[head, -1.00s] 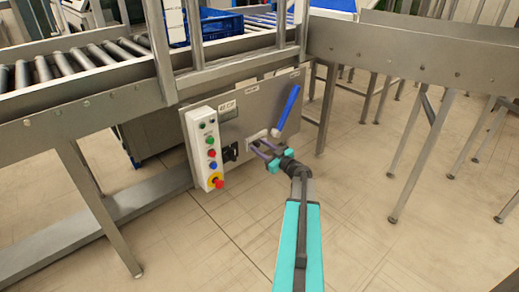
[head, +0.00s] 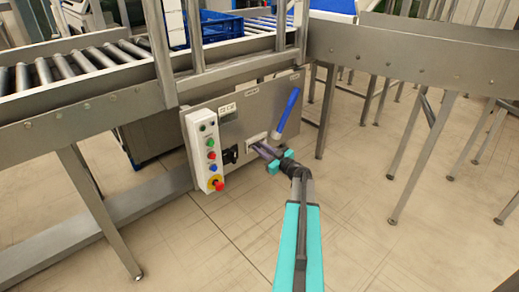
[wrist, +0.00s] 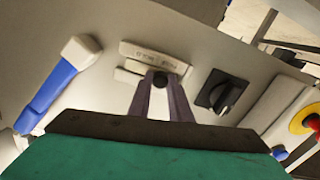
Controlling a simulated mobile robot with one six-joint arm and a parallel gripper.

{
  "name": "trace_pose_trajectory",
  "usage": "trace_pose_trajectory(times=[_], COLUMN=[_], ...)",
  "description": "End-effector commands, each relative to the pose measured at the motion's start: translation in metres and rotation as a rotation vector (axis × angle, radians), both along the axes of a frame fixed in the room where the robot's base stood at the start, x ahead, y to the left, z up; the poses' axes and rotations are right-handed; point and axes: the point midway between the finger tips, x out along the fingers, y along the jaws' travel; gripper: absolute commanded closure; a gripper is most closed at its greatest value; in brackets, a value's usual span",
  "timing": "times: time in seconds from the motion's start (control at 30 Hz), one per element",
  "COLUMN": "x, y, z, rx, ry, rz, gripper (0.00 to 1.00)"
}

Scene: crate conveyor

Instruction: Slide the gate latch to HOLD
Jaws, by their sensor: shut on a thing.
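The gate latch is a small dark round knob (wrist: 160,79) in a pale slotted plate (wrist: 129,76) on the grey panel, seen in the wrist view. A label plate (wrist: 155,57) sits beside the slot; its lettering is upside down and hard to read. My gripper (wrist: 161,88) is shut on the knob, one finger on each side of it. In the head view my gripper (head: 257,147) reaches the panel (head: 240,118) right of the control box. There the fingers hide the knob.
A blue lever (head: 287,112) stands close to the right of my gripper in the head view. A black rotary switch (head: 230,155) and a white control box (head: 205,150) with several buttons are to the left. The roller conveyor (head: 85,67) runs above. Floor in front is clear.

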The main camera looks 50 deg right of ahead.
Motion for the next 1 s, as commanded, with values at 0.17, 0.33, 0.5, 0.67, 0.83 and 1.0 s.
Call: trace_pose_trajectory(times=[0.17,0.33,0.5,0.67,0.83,1.0], x=[0.0,-0.001,-0.002,-0.003,-0.003,-0.003], y=[-0.018,-0.032,-0.036,-0.037,-0.038,-0.037], z=[0.003,0.002,0.001,0.0,0.0,0.0], rx=[0.001,0.0,0.0,0.0,0.0,0.0], ry=[0.0,0.0,0.0,0.0,-0.001,0.0], rz=[-0.003,-0.003,-0.003,-0.006,-0.008,-0.005], gripper=[1.0,1.0,1.0,1.0,0.72,0.63])
